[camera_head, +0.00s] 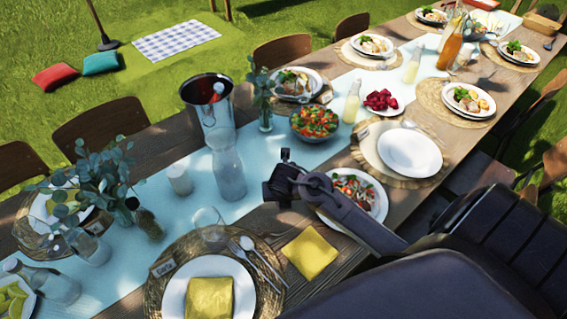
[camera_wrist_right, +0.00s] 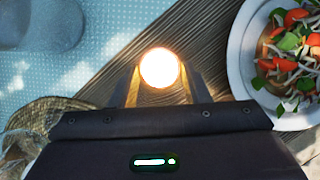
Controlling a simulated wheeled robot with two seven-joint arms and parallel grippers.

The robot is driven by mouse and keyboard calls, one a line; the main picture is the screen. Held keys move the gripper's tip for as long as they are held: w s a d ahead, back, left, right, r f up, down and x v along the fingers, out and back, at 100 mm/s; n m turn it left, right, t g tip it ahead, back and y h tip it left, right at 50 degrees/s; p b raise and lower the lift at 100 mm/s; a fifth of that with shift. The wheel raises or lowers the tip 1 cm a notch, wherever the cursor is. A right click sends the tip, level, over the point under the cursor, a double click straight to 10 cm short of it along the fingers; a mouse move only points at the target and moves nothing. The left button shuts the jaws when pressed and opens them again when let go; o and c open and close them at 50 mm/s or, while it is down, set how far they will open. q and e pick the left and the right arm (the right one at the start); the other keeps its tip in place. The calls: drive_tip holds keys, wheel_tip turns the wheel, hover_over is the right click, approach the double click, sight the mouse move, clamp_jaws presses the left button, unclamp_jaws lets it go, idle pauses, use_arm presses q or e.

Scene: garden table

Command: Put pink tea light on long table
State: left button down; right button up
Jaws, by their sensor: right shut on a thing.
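A glowing round tea light (camera_wrist_right: 160,68) sits between the fingers of my right gripper (camera_wrist_right: 160,82) in the right wrist view, and the gripper is shut on it. Its glow is white-orange, so I cannot make out pink. In the head view my right gripper (camera_head: 284,174) is over the long wooden table (camera_head: 268,218), near the edge of the pale blue runner; the tea light cannot be made out there. Whether the tea light touches the table is unclear. My left gripper is not in view.
A salad plate (camera_head: 372,205) lies close to the right of my gripper; it also shows in the right wrist view (camera_wrist_right: 240,60). A glass carafe (camera_head: 228,170) and a salad bowl (camera_head: 315,121) stand nearby. A yellow napkin (camera_head: 310,253) lies nearer me. Bare wood shows beside the runner.

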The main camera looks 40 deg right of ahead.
drive_tip(key=shift+f, duration=2.15)
drive_tip(key=o, duration=1.1)
drive_tip(key=shift+f, duration=0.1)
drive_tip(key=shift+o, duration=0.2)
drive_tip(key=v, duration=1.2)
drive_tip(key=shift+p, duration=0.45)
